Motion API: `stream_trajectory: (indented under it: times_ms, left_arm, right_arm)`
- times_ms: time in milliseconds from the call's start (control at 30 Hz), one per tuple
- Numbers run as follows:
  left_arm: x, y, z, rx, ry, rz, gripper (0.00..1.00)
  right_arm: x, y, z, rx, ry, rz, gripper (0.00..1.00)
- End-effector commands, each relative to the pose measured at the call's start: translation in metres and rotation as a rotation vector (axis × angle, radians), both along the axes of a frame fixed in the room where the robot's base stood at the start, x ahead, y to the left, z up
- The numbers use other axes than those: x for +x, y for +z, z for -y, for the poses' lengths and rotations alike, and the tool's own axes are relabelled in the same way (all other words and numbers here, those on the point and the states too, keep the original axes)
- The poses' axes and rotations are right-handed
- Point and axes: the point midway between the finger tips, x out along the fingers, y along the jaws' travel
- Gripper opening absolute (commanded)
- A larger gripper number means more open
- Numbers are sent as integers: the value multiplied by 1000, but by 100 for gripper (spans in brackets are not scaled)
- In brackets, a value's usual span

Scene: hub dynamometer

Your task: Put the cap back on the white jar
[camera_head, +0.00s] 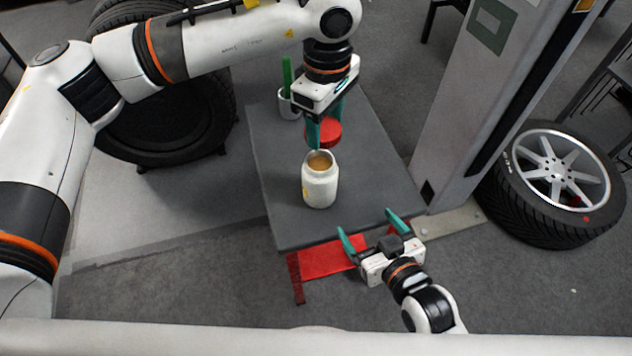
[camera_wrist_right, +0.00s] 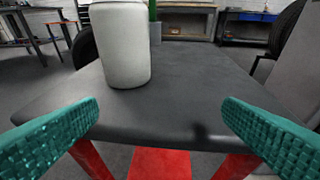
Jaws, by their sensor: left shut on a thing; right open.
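The white jar (camera_head: 320,184) stands upright and uncapped on the grey table, with brownish contents showing in its mouth. It also shows in the right wrist view (camera_wrist_right: 122,45), where its top is cut off. The red cap (camera_head: 328,131) is held by my left gripper (camera_head: 325,128), which is shut on it. The cap is just behind and above the jar's mouth in the head view, apart from it as far as I can tell. My right gripper (camera_head: 371,224) is open and empty at the table's front edge, in front of the jar and to its right.
The grey table (camera_head: 375,185) is mostly clear right of the jar. A white cup (camera_head: 287,104) with a green item (camera_head: 287,74) stands at its back left. A grey post (camera_head: 470,100) rises right of the table. Tyres stand on both sides.

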Motion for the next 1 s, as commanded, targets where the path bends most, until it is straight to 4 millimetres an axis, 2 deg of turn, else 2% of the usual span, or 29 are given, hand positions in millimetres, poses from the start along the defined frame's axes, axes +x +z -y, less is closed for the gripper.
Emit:
stream_trajectory:
  times_ms: [400,867,1000]
  left_arm:
    - [-2,1,3,0,-24,0,34]
    - [-2,1,3,0,-28,0,34]
    - [-2,1,3,0,-27,0,34]
  right_arm:
    - [0,30,-32,134,80,262,90]
    - [-2,36,-36,160,92,307,90]
    - [4,36,-39,160,91,308,90]
